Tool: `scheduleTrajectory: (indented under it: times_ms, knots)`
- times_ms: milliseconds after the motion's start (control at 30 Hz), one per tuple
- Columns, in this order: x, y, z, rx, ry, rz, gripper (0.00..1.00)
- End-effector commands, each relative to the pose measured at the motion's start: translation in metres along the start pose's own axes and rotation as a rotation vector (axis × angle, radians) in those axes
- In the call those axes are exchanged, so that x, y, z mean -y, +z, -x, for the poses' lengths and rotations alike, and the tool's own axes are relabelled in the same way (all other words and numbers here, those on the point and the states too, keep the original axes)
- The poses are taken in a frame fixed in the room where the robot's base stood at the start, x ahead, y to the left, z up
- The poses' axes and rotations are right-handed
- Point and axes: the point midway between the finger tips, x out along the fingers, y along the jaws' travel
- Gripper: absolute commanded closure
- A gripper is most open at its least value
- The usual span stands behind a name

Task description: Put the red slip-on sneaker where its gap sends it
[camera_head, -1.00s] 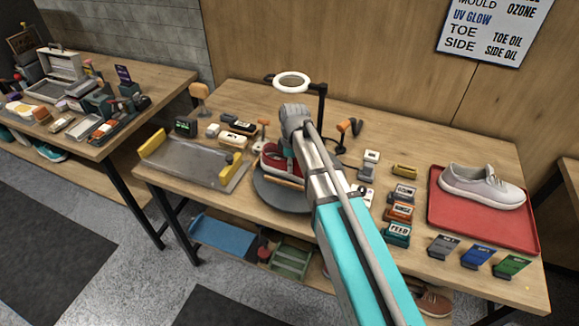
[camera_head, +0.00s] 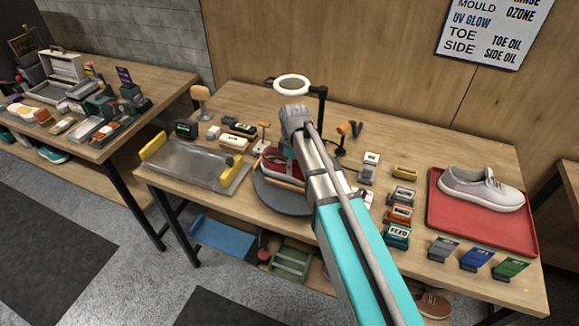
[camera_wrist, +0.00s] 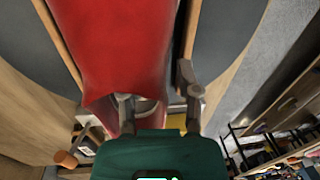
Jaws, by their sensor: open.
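The red slip-on sneaker (camera_head: 271,168) is on the round grey turntable (camera_head: 268,201) at the middle of the bench, partly hidden behind my arm. In the wrist view the red upper (camera_wrist: 115,45) fills the upper middle, close to the camera, with tan strips along both sides. My gripper (camera_wrist: 158,98) is open at the near end of the sneaker. One finger shows beside the red upper at right, the other lower left against its end. I cannot tell whether they touch it. In the head view my arm hides the fingers.
A white ring on a black stand (camera_head: 292,84) rises behind the turntable. A grey tray with yellow ends (camera_head: 195,165) is at left. Several small labelled blocks stand right of my arm. A red tray (camera_head: 440,215) holds a grey sneaker (camera_head: 482,188). Grey, blue and green cards (camera_head: 477,257) stand in front.

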Motion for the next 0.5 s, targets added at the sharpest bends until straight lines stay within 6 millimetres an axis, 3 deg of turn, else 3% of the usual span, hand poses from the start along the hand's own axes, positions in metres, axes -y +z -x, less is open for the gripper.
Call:
scheduleTrajectory:
  times_ms: [500]
  knots:
    - [0.000, 0.000, 0.046, 0.000, 0.000, 0.000, 0.57]
